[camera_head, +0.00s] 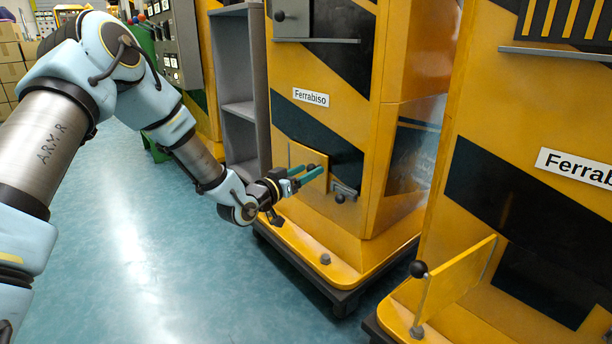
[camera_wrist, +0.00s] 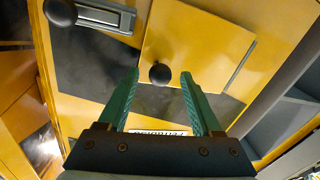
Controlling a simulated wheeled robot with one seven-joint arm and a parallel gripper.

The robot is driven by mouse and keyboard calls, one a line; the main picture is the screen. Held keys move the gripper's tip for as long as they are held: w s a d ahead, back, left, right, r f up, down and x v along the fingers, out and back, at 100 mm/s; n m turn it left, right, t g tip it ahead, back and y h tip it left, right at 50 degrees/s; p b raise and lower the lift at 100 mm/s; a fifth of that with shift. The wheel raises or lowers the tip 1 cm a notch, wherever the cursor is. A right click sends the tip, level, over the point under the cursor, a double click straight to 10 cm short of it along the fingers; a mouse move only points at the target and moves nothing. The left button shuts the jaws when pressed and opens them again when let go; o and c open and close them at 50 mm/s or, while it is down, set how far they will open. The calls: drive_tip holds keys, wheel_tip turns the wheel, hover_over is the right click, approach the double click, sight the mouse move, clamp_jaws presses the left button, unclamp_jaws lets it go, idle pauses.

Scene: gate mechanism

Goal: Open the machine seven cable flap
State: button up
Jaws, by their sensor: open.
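A yellow cable flap (camera_wrist: 200,45) with a round black knob (camera_wrist: 160,73) is on the front of the middle yellow-and-black machine (camera_head: 350,60). The flap also shows in the head view (camera_head: 298,156), partly behind my gripper. It looks about flush with the panel, but I cannot tell whether it is slightly ajar. My gripper (camera_head: 318,172) is open, its green fingers pointing at the flap. In the wrist view the knob appears between the two fingertips; I cannot tell whether they touch it. No machine number is readable.
A latch with a black knob (camera_head: 340,197) sits beside the flap. The right machine (camera_head: 520,130) has a yellow flap (camera_head: 458,280) standing out from its front, with a black ball knob (camera_head: 419,268). A grey shelf unit (camera_head: 238,110) stands left. The blue-green floor (camera_head: 150,240) is clear.

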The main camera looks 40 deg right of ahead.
clamp_jaws()
idle(0.6)
idle(0.9)
